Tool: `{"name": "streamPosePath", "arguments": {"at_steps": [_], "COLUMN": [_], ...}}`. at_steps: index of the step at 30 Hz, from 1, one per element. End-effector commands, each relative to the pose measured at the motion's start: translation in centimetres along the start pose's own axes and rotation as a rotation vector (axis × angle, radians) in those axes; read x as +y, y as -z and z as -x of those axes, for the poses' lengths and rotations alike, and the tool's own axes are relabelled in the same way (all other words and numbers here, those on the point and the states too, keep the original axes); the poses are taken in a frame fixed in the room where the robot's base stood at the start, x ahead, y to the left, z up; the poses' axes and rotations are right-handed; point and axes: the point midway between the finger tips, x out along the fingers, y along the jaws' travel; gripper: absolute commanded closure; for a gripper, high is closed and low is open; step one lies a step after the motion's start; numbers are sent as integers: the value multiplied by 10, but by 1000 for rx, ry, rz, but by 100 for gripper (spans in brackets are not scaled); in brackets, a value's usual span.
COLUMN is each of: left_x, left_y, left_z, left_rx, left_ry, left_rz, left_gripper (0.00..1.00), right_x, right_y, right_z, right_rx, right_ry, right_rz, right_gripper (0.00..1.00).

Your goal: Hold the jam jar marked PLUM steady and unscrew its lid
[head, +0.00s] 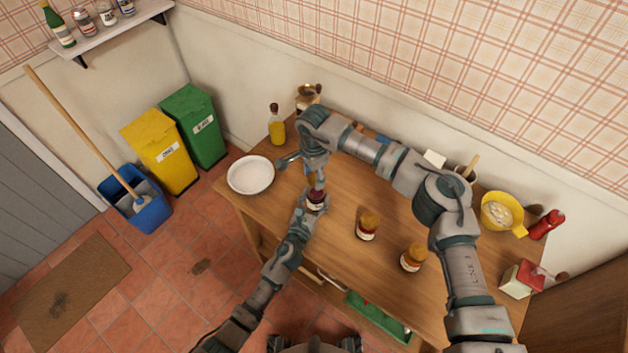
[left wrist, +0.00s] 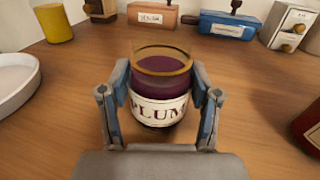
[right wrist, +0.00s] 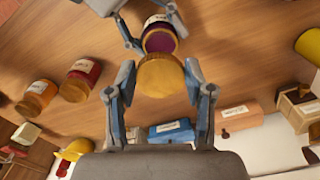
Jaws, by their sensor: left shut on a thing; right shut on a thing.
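The jam jar (head: 316,202) marked PLUM stands upright on the table, and its label (left wrist: 159,111) faces the left wrist camera. My left gripper (left wrist: 160,95) is shut around its sides. In that view the jar's mouth is open, with dark purple jam inside. My right gripper (right wrist: 160,80) is shut on the round golden lid (right wrist: 160,76). The lid is off the jar, above it; the jar (right wrist: 160,38) shows beyond it in the right wrist view. In the head view my right gripper (head: 315,182) points down over the jar and the lid is hard to make out.
Two other jars, one red-brown (head: 367,227) and one orange (head: 413,258), stand to the right. A white plate (head: 250,175) and an oil bottle (head: 277,126) are at the left. A yellow bowl (head: 500,212) is at the right end. Boxes (left wrist: 226,25) line the back.

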Motion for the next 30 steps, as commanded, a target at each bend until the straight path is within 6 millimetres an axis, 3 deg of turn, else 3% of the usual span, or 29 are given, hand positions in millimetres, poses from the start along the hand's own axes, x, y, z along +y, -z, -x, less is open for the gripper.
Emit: {"name": "streamPosePath", "arguments": {"at_steps": [6, 7, 10, 22, 30], "left_x": [0, 0, 0, 0, 0], "left_y": [0, 0, 0, 1, 2], "left_z": [0, 0, 0, 6, 59], "left_rx": [0, 0, 0, 0, 2], "left_ry": [1, 1, 0, 0, 1], "left_rz": [1, 1, 0, 0, 0], "left_gripper": [100, 30, 8, 8, 8], "right_x": [0, 0, 0, 0, 0], "right_y": [0, 0, 0, 0, 0], "right_z": [1, 1, 1, 1, 1], "right_rx": [0, 0, 0, 0, 0], "right_ry": [-1, -1, -1, -1, -1], "right_rz": [0, 0, -1, -1, -1], "right_gripper": [89, 89, 89, 89, 89]}}
